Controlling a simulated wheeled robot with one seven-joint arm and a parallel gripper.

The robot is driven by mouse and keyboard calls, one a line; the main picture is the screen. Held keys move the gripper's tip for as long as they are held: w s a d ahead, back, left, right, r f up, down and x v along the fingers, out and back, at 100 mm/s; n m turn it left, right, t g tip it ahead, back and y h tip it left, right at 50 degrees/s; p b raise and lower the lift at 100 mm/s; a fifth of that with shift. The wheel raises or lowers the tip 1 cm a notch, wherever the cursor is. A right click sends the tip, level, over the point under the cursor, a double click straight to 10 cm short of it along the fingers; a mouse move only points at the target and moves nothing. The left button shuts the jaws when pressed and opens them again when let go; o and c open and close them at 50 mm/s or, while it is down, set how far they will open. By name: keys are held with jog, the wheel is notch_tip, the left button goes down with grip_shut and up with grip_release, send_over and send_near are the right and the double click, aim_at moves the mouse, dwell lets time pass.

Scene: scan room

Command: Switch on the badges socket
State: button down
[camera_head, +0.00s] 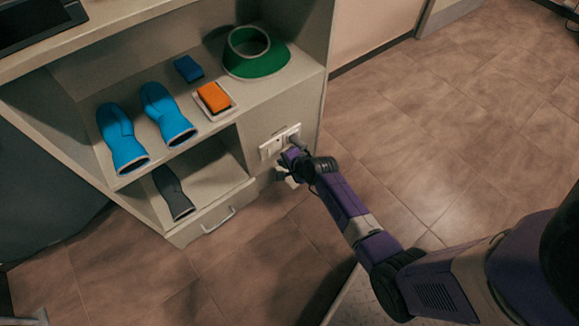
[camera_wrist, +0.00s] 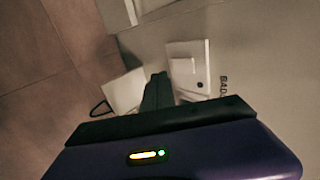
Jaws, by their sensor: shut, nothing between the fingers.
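In the wrist view a white socket plate (camera_wrist: 190,52) has a raised pale rocker and a small dark dot. Lettering beside it begins "BAD" and the rest is cut off or covered. My gripper (camera_head: 287,158) is just below the strip in the head view and partly hides what is behind it. In the wrist view my gripper (camera_wrist: 159,77) is shut and empty, its tips beside the plate's lower left. I cannot tell contact or the switch's position.
A white piece (camera_wrist: 124,92) with a dark loop lies left of the fingers. The cabinet shelf (camera_head: 235,108) holds blue mitts (camera_head: 123,138), an orange block (camera_head: 213,97), a blue block (camera_head: 188,68) and a green ring-shaped item (camera_head: 256,58). Tiled floor (camera_head: 450,120) is clear to the right.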

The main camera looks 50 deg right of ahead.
aim_at(271, 152)
jog(key=shift+w+d+f+b, duration=0.15)
jog(key=shift+w+d+b, duration=0.05)
jog(key=shift+w, duration=0.5)
jog(key=shift+w+d+f+b, duration=0.1)
jog(key=shift+w+d+b, duration=0.1)
jog(key=shift+w, duration=0.45)
jog(key=shift+w+d+f+b, duration=0.15)
jog(key=shift+w+d, duration=0.05)
jog(key=shift+w, duration=0.5)
jog(key=shift+w, duration=0.1)
jog(key=shift+r+p, duration=0.65)
jog(key=shift+r, duration=0.2)
